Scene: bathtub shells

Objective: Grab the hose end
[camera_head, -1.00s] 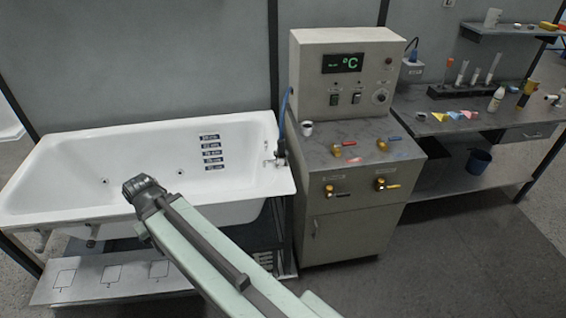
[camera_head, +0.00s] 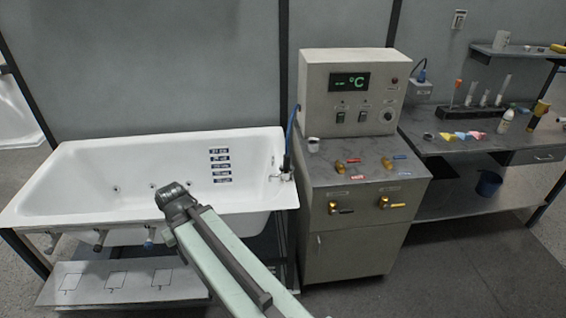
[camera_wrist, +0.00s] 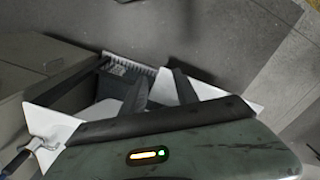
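The blue hose (camera_head: 291,128) hangs against the left side of the grey control cabinet. Its dark end (camera_head: 287,162) points down beside the tap at the right end of the white bathtub (camera_head: 90,158). In the wrist view a blue and dark piece (camera_wrist: 14,163) at the lower left edge looks like the hose end, cut off by the frame. My gripper (camera_head: 172,190) is in front of the tub, left of the hose and apart from it. In the wrist view my gripper (camera_wrist: 160,82) has its two dark fingers spread, with nothing between them.
The control cabinet (camera_head: 355,240) with valves and a display box (camera_head: 349,95) stands right of the tub. A bench (camera_head: 470,140) with tubes and bottles is further right. Pipe stubs and a low marked panel (camera_head: 120,282) lie below the tub. Floor at the lower right is clear.

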